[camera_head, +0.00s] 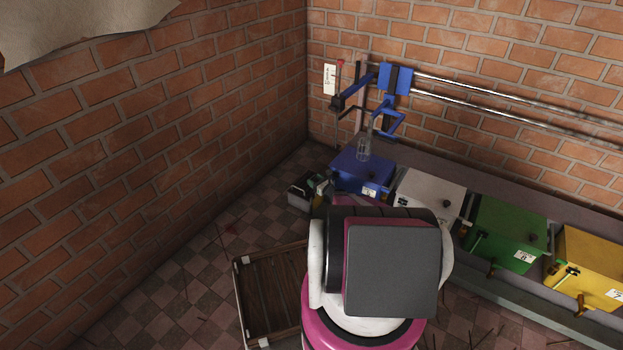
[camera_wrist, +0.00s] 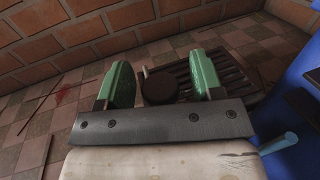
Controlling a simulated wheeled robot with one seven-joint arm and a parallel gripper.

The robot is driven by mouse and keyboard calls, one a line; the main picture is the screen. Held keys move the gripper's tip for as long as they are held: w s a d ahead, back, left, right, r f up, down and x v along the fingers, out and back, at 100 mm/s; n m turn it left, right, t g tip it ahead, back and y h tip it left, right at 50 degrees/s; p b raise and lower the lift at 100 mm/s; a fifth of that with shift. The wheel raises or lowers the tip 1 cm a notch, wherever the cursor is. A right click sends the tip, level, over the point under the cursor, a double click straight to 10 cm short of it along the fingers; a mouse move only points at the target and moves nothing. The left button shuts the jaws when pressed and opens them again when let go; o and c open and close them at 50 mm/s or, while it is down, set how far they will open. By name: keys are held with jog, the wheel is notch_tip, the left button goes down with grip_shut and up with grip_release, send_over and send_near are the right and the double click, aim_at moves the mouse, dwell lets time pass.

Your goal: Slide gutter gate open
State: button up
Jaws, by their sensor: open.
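In the wrist view my gripper (camera_wrist: 161,68) is open, with its two green fingers spread apart. A dark round knob (camera_wrist: 159,88) sits between the fingers; I cannot tell whether either finger touches it. Behind it is a dark slatted grate (camera_wrist: 225,70) low by the brick wall, which seems to be the gutter gate with its knob. Part of it is hidden behind the fingers. My arm hides most of that spot.
White (camera_head: 430,190), green (camera_head: 507,232) and yellow (camera_head: 590,268) boxes stand in a row along the right wall. A blue carriage (camera_head: 395,80) hangs on metal rails (camera_head: 510,95) above. A wooden frame (camera_head: 270,295) lies left of me. The tiled floor (camera_head: 185,270) at left is mostly clear.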

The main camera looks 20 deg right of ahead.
jog(key=shift+w+a, duration=0.25)
jog(key=shift+w, duration=0.25)
grip_shut()
jog(key=shift+r, duration=2.2)
grip_release()
jog(key=shift+s, duration=0.1)
jog(key=v, duration=1)
jog(key=shift+s+d, duration=0.15)
jog(key=shift+s, duration=0.15)
